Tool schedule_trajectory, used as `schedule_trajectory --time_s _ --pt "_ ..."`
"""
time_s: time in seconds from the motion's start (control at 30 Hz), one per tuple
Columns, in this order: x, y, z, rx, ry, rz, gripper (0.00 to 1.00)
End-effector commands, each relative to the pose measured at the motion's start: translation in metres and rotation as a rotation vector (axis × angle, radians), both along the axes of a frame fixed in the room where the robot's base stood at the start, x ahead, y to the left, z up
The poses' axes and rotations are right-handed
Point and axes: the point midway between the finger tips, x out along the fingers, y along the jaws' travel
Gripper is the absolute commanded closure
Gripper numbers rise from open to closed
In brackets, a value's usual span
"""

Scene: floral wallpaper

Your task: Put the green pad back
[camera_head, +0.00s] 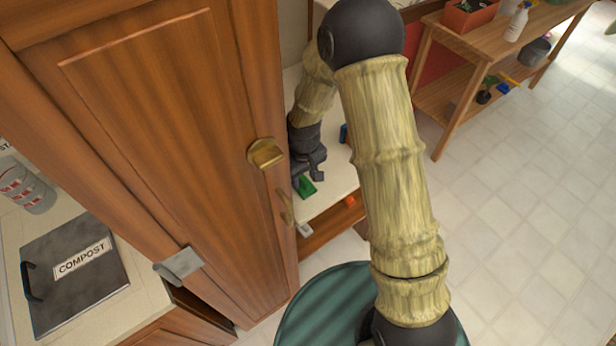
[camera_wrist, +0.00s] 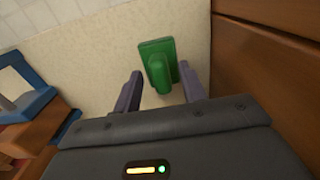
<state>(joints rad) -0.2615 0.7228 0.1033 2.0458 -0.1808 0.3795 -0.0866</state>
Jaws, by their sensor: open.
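The green pad (camera_wrist: 159,60) lies on a pale surface (camera_wrist: 100,55) in the wrist view, a flat green block with a raised rounded handle. It also shows in the head view (camera_head: 306,187), small and partly hidden, beside the wooden cabinet door. My gripper (camera_wrist: 158,92) is open, its two fingers apart, with the near end of the pad's handle between or just beyond the fingertips. I cannot tell whether either finger touches it. In the head view my gripper (camera_head: 308,172) is just above the pad, close to the door's edge.
A blue object (camera_wrist: 30,90) sits at the left of the wrist view. A wooden bench (camera_head: 450,95) stands at the back right.

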Motion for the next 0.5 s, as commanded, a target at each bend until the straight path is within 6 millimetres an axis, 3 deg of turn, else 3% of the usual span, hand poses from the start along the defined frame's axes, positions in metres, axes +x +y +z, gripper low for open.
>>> schedule_trajectory --time_s 0.5 --pt "0.001 0.0 0.088 0.001 -0.005 -0.001 0.59"
